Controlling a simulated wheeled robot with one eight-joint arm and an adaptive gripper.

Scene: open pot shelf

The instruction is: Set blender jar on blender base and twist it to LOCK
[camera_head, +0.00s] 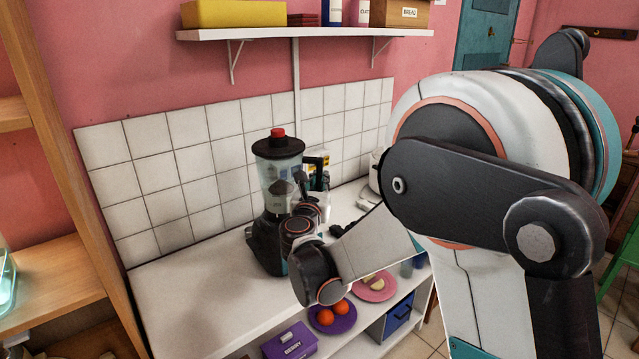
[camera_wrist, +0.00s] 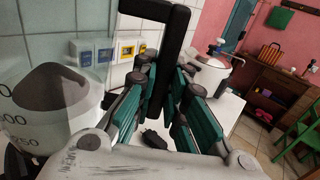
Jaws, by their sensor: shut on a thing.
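The clear blender jar (camera_head: 278,168) has a black lid with a red cap and stands upright over the dark blender base (camera_head: 266,243) on the counter. Whether it is fully seated or turned to LOCK cannot be told, as my arm covers part of the joint. My gripper (camera_wrist: 164,88) is shut on the jar's black handle (camera_wrist: 165,30), with teal finger pads on both sides of it. In the wrist view the jar's marked wall (camera_wrist: 50,100) is at the left. In the head view my gripper is at the jar's right side, partly hidden by my wrist.
A white counter (camera_head: 180,300) runs along the tiled wall, with bare room left of the base. Wall sockets (camera_wrist: 104,52) are behind the jar. A shelf (camera_head: 300,33) hangs above. Below are a purple plate with oranges (camera_head: 332,318) and a pink plate (camera_head: 374,288).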

